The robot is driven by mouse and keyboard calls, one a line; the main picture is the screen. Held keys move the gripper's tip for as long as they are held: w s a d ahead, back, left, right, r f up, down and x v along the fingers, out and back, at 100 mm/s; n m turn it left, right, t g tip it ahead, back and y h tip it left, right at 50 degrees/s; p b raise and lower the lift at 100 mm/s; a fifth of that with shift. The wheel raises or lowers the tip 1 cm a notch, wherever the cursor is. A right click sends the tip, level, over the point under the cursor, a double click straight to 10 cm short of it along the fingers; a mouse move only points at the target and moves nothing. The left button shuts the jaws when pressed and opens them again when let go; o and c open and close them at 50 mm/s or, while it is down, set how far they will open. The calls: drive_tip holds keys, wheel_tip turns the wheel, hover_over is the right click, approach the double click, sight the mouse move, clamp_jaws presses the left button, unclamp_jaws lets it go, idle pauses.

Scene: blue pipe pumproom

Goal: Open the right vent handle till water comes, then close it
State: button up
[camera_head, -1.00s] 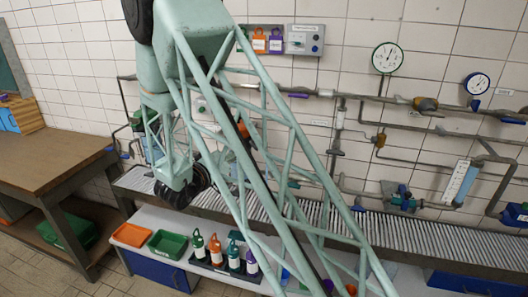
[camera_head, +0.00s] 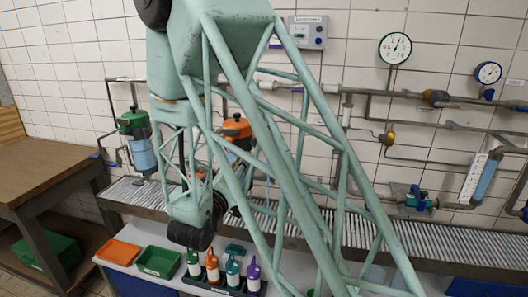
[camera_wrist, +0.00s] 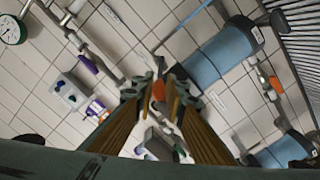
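Two blue filter housings hang on the wall pipes in the head view. The left one (camera_head: 143,152) has a green top. The right one has an orange top (camera_head: 237,127) and is partly covered by my arm. In the wrist view a blue housing (camera_wrist: 225,50) lies just right of my gripper (camera_wrist: 157,88). Its fingers are apart. A small orange-red part (camera_wrist: 158,91) shows between the fingertips; I cannot tell whether it is the right vent handle or whether the fingers touch it. My arm hides the gripper in the head view. I see no water.
A pressure gauge (camera_head: 395,48) and a grey control panel (camera_head: 308,32) are on the tiled wall. Pipes with valves (camera_head: 436,97) run to the right. Below are a ribbed grating (camera_head: 350,228), an orange tray (camera_head: 118,251), a green tray (camera_head: 158,262) and several coloured bottles (camera_head: 232,272).

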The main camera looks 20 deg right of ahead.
drive_tip(key=shift+s+f, duration=0.1)
drive_tip(key=shift+s, duration=0.05)
idle(0.5)
drive_tip(key=shift+b+x, duration=1)
drive_tip(key=shift+x, duration=5.85)
drive_tip(key=shift+c, duration=0.2)
clamp_jaws()
